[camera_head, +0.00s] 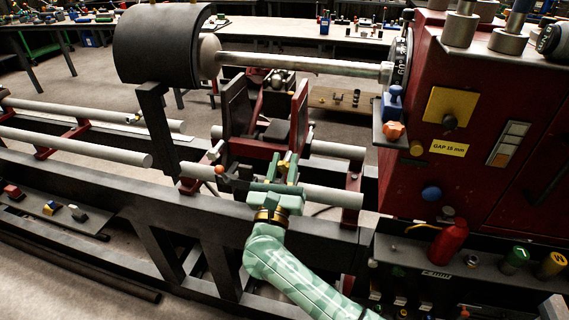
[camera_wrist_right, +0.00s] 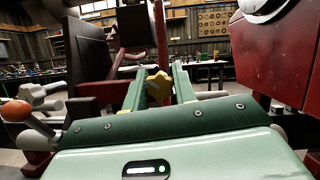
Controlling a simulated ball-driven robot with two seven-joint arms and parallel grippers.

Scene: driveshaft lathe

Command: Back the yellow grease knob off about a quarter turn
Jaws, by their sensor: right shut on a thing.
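The yellow grease knob (camera_wrist_right: 158,86) is a lobed, star-shaped knob, seen in the right wrist view between the two green fingers. In the head view only a small bit of yellow (camera_head: 283,164) shows at the fingertips, mostly hidden by them. My right gripper (camera_head: 288,166) reaches up from the bottom to the front of the dark red carriage (camera_head: 234,112). Its fingers (camera_wrist_right: 158,90) are shut on the knob, one on each side. How far the knob is turned cannot be told. My left gripper is not in view.
A shaft (camera_head: 300,64) runs above the carriage from a dark drum (camera_head: 155,45) to the red headstock (camera_head: 440,185). An orange ball handle (camera_head: 220,170) sits close left of my right gripper, also in the wrist view (camera_wrist_right: 16,111). Pale rails (camera_head: 330,196) run alongside.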

